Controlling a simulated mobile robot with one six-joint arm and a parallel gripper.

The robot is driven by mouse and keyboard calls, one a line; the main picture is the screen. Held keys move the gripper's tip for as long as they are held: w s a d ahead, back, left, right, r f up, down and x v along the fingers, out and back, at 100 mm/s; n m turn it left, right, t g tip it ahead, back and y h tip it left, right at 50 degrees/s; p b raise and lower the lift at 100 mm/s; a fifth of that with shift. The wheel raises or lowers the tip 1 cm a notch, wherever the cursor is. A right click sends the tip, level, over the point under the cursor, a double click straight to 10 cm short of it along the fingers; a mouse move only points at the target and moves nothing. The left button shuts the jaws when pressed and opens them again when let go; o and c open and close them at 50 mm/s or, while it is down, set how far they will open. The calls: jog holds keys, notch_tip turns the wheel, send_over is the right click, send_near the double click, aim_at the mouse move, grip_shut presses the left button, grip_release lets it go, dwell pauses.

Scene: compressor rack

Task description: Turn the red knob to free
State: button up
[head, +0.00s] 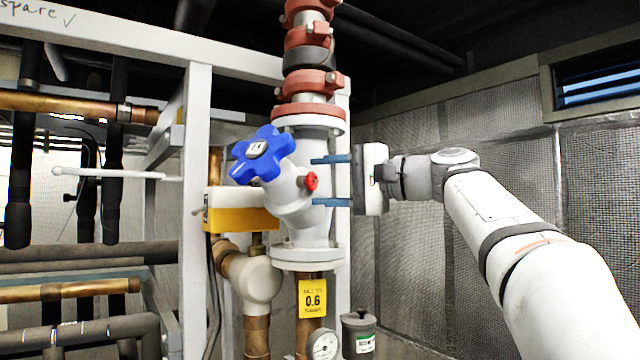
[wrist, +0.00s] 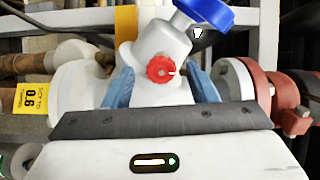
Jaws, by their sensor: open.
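The red knob (head: 311,182) is small and sits on the side of the white valve body (head: 303,215). In the wrist view the red knob (wrist: 160,67) faces me, with a short white mark on its right side. My gripper (head: 331,180) comes in from the right, with one blue finger above the knob's level and one below it. In the wrist view my gripper (wrist: 161,88) is open, its fingers on either side of the knob with clear gaps. The fingers do not touch the knob.
A large blue handwheel (head: 262,155) sits up and left of the knob; it also shows in the wrist view (wrist: 205,12). Red-clamped pipe (head: 308,40) rises above the valve. A yellow tag (head: 312,298), a gauge (head: 323,346) and a grey upright (head: 196,200) are nearby.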

jog(key=b+v, duration=0.1)
jog(key=v, duration=0.6)
jog(key=shift+d, duration=0.15)
jog(key=shift+f, duration=0.1)
